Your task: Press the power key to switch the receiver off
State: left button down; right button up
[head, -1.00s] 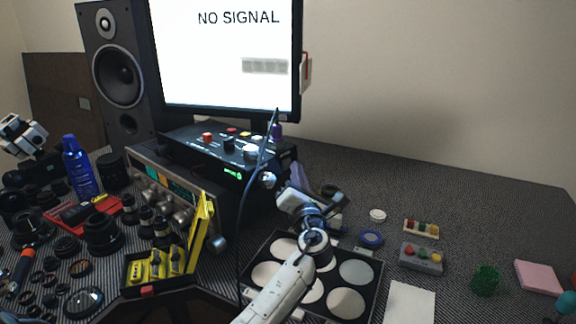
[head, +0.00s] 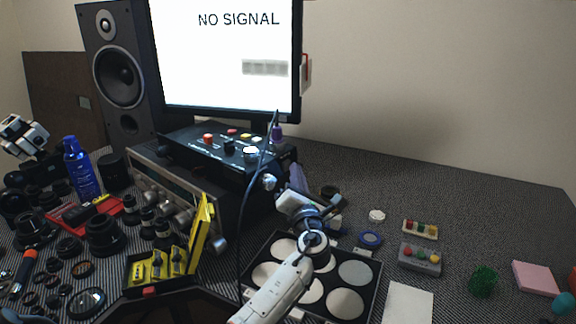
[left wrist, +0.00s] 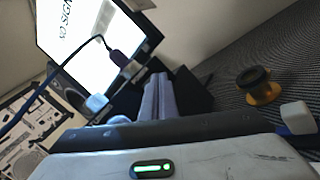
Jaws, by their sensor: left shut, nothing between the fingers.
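The receiver (head: 160,190) is the wide unit with a silver front and knobs, left of centre in the head view. Its display strip is dark. A black box (head: 200,156) with coloured buttons and knobs sits on top, and its front shows no green light. I cannot make out which part is the power key. My left gripper (head: 296,170) is shut and empty, to the right of the black box. Its pale purple fingers (left wrist: 158,96) show closed together in the left wrist view. Whether they touch anything is unclear.
A monitor (head: 225,95) reading NO SIGNAL stands behind. A dark cable (head: 243,215) hangs in front of the receiver. A yellow-lidded box (head: 203,228), lens parts and a blue bottle (head: 80,165) crowd the left. A black tray (head: 258,252) of discs lies under my arm. The back right is clear.

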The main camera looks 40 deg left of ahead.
pick_arm(q)
jog(key=shift+d, duration=0.15)
jog(key=d, duration=0.6)
jog(key=shift+p, duration=0.3)
